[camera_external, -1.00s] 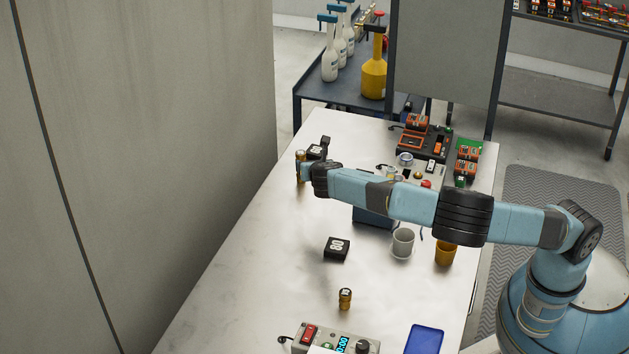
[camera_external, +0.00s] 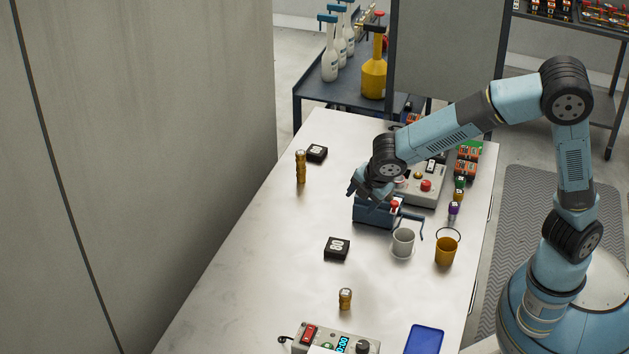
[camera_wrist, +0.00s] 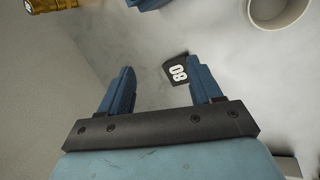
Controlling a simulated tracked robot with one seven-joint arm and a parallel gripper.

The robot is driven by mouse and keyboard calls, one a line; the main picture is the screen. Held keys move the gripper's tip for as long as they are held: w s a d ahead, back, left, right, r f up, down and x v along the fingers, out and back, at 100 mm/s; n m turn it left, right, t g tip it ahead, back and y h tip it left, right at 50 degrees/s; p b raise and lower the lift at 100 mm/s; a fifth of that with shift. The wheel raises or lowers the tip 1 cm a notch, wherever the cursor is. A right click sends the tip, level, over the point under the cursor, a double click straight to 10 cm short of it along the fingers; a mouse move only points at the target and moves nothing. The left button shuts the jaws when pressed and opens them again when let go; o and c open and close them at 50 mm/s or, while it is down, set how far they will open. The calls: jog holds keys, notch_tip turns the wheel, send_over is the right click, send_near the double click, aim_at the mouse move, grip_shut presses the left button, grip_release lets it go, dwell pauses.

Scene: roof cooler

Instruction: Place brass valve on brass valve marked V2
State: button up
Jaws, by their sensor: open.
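A tall brass column (camera_external: 300,168) stands upright at the left edge of the table. It is about twice the height of the other brass valve and looks like one brass valve resting on another. Part of a brass valve with a pale label shows at the top left of the wrist view (camera_wrist: 60,17). The single brass valve (camera_external: 345,299) stands upright near the front of the table. I cannot read V2 on any of them. My gripper (camera_wrist: 160,88) is open and empty, above the table by the blue box, clear of the brass column.
A black block marked 80 (camera_external: 337,248) lies mid-table. Another black block (camera_external: 317,152) sits beside the column. The blue box (camera_external: 372,216), a grey cup (camera_external: 403,242), an orange cup (camera_external: 446,249) and a control box (camera_external: 425,190) stand right. The left-middle table is clear.

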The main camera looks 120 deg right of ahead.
jog(key=s+a+r+m+t+y, duration=0.1)
jog(key=s+a+r, duration=0.15)
jog(key=a, duration=0.35)
jog(key=s+a+r+m+t+y, duration=0.1)
jog(key=a+r+y, duration=0.1)
jog(key=a+r, duration=0.35)
jog(key=s+a+r+m+t+y, duration=0.1)
jog(key=s+a+r, duration=0.2)
jog(key=s+a, duration=0.7)
jog(key=s+a+r+m+t, duration=0.1)
jog(key=s+a+r, duration=0.3)
jog(key=s+a, duration=0.6)
jog(key=a+m, duration=0.1)
jog(key=a, duration=0.2)
jog(key=shift+a+t+y, duration=0.25)
jog(key=shift+t+y, duration=0.05)
jog(key=shift+y, duration=0.1)
jog(key=shift+o, duration=0.4)
